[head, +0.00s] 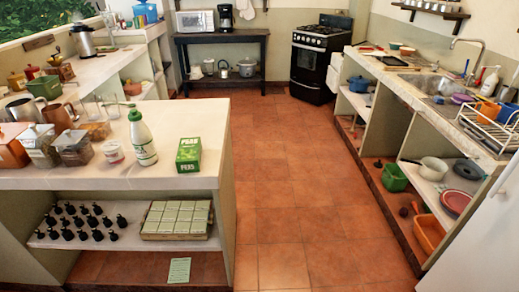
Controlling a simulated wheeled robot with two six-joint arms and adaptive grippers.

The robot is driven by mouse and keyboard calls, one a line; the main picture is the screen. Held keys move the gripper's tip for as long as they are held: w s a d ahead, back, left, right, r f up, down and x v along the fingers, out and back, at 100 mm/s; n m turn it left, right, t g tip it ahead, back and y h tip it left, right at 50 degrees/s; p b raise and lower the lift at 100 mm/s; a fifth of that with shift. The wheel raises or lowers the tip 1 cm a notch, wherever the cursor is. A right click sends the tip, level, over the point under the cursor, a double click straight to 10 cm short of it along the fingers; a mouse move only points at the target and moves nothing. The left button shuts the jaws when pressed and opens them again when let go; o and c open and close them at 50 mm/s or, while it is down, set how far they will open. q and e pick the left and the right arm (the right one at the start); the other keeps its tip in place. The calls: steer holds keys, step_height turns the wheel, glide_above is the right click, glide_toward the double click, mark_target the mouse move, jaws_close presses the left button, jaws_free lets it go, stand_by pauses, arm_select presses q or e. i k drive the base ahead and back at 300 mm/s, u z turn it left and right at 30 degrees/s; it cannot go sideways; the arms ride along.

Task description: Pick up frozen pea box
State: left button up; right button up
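A green frozen pea box (188,155) labelled "PEAS" stands upright near the front right corner of the light counter (160,183) at the left, in the head view. A white and green bottle (142,140) stands just to its left, apart from it. Neither of my grippers shows in this view, and nothing touches the box.
A small tub (113,152), jars (74,148) and copper mugs (58,118) crowd the counter's left part. The shelf below holds dark bottles and a tray (160,236) of pale boxes. The tiled floor (290,180) to the right is clear.

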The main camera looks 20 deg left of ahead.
mark_target(188, 160)
steer(key=z, duration=0.3)
steer(key=i, duration=1.05)
steer(key=u, duration=0.95)
